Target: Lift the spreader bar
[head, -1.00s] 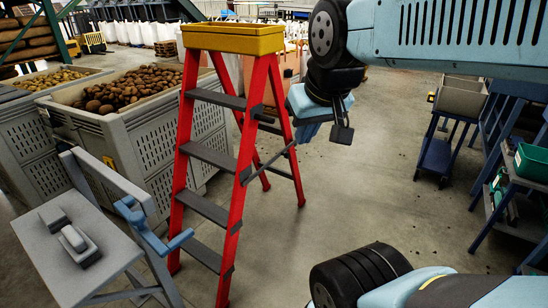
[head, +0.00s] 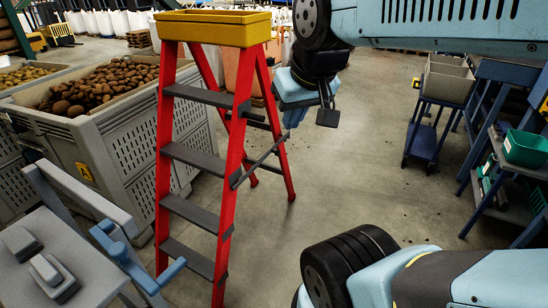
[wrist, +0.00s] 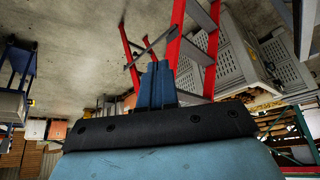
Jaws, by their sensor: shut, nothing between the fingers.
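A red stepladder (head: 228,170) with a yellow top tray (head: 212,27) and grey treads stands open on the floor. Its dark grey spreader bar (head: 262,157) slants between the front and rear legs, running down to the left in the head view. The bar also shows in the wrist view (wrist: 150,50). My gripper (head: 291,121) is shut and empty, pointing down close to the bar's upper right end. In the wrist view its blue fingers (wrist: 158,66) overlap the picture of the bar's middle. I cannot tell whether they touch it.
Grey crates of potatoes (head: 118,135) stand close behind the ladder on the left. A grey bench with a blue clamp-like part (head: 130,258) is at the lower left. A blue trolley (head: 428,140) and a shelf with a green bin (head: 525,148) stand right. Open floor lies between.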

